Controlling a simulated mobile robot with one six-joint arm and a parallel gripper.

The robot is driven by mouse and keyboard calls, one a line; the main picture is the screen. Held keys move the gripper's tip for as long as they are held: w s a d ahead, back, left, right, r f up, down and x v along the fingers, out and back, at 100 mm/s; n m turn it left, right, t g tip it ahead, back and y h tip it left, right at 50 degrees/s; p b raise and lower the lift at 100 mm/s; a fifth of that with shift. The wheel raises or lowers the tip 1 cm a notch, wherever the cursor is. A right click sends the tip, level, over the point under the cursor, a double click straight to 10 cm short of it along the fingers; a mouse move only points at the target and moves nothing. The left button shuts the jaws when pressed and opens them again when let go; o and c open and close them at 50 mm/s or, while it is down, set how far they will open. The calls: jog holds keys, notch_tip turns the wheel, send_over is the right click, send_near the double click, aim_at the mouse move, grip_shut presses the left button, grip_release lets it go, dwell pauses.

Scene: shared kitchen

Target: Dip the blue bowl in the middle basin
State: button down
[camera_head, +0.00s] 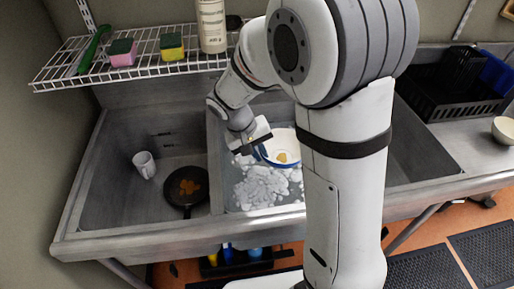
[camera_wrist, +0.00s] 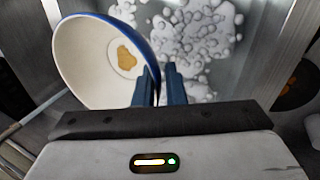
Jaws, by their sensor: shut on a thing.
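The blue bowl (camera_head: 278,150) has a white inside with a brown-orange stain and a blue rim. It is held tilted above the sudsy middle basin (camera_head: 232,190), and my arm hides part of its right side in the head view. In the wrist view the bowl (camera_wrist: 88,60) is at upper left, its rim between my fingers. My gripper (camera_wrist: 160,90) is shut on the bowl's rim; in the head view the gripper (camera_head: 258,150) is left of the bowl. White foam (camera_head: 264,185) covers much of the basin's water.
The left basin holds a white mug (camera_head: 144,164) and a dark pan (camera_head: 187,186) with an orange stain. A wire shelf (camera_head: 140,68) with sponges and a bottle (camera_head: 211,25) hangs above. A black rack (camera_head: 458,85) and a cream bowl (camera_head: 504,130) are at right.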

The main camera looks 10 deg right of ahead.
notch_tip(320, 180, down, 24)
jog(key=b, duration=1.8)
jog(key=shift+f, duration=0.2)
jog(key=shift+d, duration=0.15)
dwell(1.9)
jog(key=w+d+r, duration=0.2)
jog(key=w+d, duration=0.2)
jog(key=w, duration=0.3)
jog(key=s+a+p, duration=0.2)
jog(key=s+a, duration=0.2)
jog(key=s, duration=0.3)
notch_tip(320, 180, up, 26)
jog(key=p, duration=2.3)
jog(key=shift+f, duration=0.2)
jog(key=shift+s+f, duration=0.1)
jog(key=shift+s, duration=0.25)
jog(key=shift+s+r, duration=0.3)
jog(key=shift+s, duration=0.4)
jog(key=shift+s+r, duration=0.25)
jog(key=shift+s, duration=0.5)
jog(key=shift+s+r, duration=0.3)
jog(key=shift+s, duration=0.4)
